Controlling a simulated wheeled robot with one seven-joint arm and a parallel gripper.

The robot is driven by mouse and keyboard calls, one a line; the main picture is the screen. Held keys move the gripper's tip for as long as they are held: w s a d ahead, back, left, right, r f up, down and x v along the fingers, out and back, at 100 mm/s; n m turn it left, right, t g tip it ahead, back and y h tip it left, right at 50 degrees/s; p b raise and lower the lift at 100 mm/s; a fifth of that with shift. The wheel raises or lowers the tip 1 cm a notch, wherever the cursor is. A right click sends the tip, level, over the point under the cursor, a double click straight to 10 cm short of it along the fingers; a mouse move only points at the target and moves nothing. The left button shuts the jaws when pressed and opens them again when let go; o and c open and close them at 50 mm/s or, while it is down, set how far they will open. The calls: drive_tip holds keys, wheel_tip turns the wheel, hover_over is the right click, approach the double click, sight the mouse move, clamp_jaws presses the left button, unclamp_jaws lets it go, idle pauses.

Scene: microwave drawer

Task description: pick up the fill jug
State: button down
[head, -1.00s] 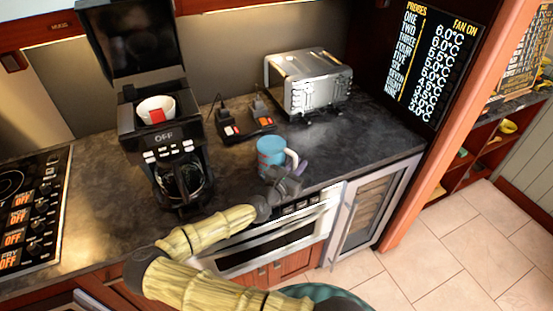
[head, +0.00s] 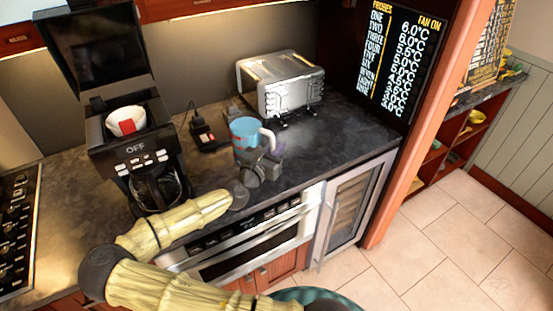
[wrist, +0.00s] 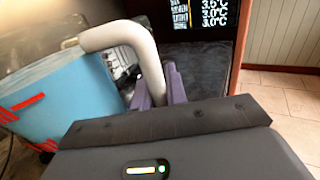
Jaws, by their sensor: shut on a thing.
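The fill jug (head: 245,131) is light blue with a white handle, and in the head view it appears held a little above the dark counter, in front of the toaster oven. In the wrist view the blue jug (wrist: 65,100) with red markings fills the left side, and its pale handle (wrist: 130,42) curves down between the purple fingers. My gripper (wrist: 160,90) is shut on the handle. In the head view my gripper (head: 268,158) is at the jug's right and near side, partly hiding its lower part.
A black coffee maker (head: 132,148) stands left on the counter with its lid up. A silver toaster oven (head: 282,85) stands behind the jug. A small black device (head: 203,135) sits just left of the jug. The counter (head: 335,133) is clear to the right.

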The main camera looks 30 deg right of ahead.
drive_tip(key=shift+r, duration=0.75)
